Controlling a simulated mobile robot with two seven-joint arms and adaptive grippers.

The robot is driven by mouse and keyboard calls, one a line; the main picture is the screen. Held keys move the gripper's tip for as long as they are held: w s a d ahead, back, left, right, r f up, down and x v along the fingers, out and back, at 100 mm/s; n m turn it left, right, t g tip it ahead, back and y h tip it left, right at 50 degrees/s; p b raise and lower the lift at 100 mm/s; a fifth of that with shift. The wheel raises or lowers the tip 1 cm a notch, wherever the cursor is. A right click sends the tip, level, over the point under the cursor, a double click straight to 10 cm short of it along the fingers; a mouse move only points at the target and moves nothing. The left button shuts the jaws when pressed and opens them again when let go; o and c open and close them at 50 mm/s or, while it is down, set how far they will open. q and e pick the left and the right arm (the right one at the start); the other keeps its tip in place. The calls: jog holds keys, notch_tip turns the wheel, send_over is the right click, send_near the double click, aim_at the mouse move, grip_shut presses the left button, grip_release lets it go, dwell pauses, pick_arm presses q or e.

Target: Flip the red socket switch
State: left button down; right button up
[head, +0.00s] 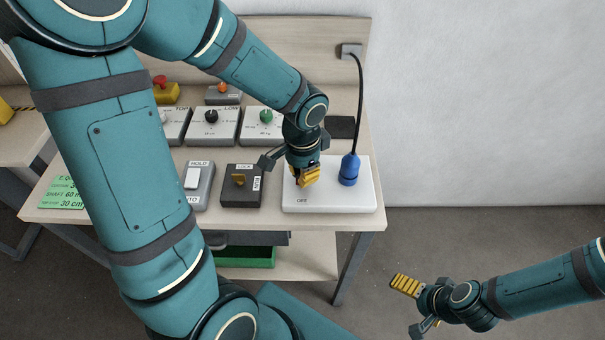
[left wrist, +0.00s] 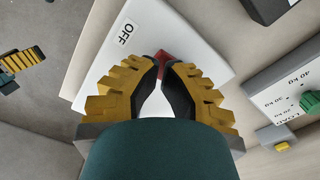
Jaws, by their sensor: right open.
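The red socket switch (left wrist: 163,56) shows in the left wrist view as a small red patch at my fingertips, on the white socket board (left wrist: 180,27) beside an OFF label. In the head view my left gripper hides the switch on the board (head: 330,203). My left gripper (head: 305,180) points down over the board's left part. In the left wrist view its fingertips (left wrist: 162,66) come close together at the switch; I cannot tell whether they touch or grip it. My right gripper (head: 403,307) is open and empty, off the table at the lower right.
A dark key-switch box (head: 241,187) and a HOLD rocker box (head: 197,186) stand to the left. Dial boxes (head: 212,126) stand behind. Floor right of the table is clear.

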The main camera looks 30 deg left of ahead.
pick_arm(q)
jog(key=shift+f+b, duration=0.55)
jog(key=shift+f, duration=0.1)
dwell(0.3)
jog(key=shift+r, duration=0.15)
jog(key=shift+r+p, duration=2.95)
jog(key=shift+r, duration=0.45)
